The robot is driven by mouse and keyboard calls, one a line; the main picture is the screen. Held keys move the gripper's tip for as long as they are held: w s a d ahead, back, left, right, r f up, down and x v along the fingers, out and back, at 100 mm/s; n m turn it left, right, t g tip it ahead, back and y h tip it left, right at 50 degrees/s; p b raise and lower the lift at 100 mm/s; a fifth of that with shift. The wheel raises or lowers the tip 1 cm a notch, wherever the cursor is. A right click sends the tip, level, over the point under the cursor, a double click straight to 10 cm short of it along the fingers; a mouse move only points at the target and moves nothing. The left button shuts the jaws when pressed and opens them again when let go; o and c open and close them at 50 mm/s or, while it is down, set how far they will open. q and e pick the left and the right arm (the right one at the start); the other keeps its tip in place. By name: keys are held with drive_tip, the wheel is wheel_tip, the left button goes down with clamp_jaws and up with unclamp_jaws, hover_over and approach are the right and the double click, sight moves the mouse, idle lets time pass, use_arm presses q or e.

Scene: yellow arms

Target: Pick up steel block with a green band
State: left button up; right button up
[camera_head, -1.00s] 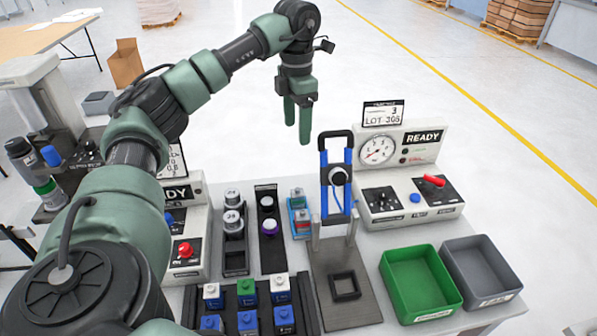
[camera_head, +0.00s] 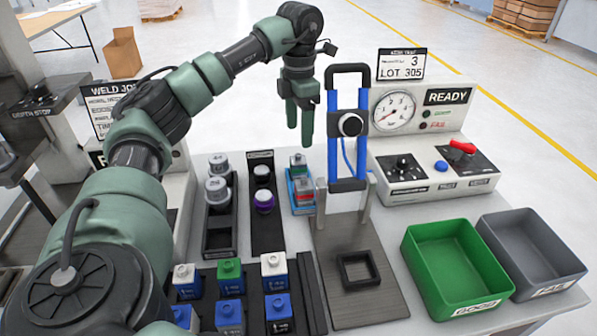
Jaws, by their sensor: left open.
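A small steel block with a green band (camera_head: 298,161) stands at the back of a light blue tray (camera_head: 291,196) in the middle of the bench. A similar block with a red band (camera_head: 304,188) stands in front of it in the same tray. My left gripper (camera_head: 299,125) points down with its fingers apart and empty. In the picture it is above and beyond the tray, apart from the blocks. My right gripper is not in view.
A press with a blue frame and black handle (camera_head: 348,75) stands right of the tray. Dark racks with metal and purple-ringed parts (camera_head: 264,200) are left. A front rack holds several blue blocks (camera_head: 275,280). A green bin (camera_head: 425,270) and grey bin (camera_head: 535,255) stand right.

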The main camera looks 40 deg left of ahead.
sight(299, 155)
use_arm(q)
drive_tip(key=f, duration=0.8)
drive_tip(key=shift+s+d+f+p, duration=0.15)
drive_tip(key=shift+s+p, duration=0.1)
drive_tip(key=shift+p, duration=0.1)
clamp_jaws()
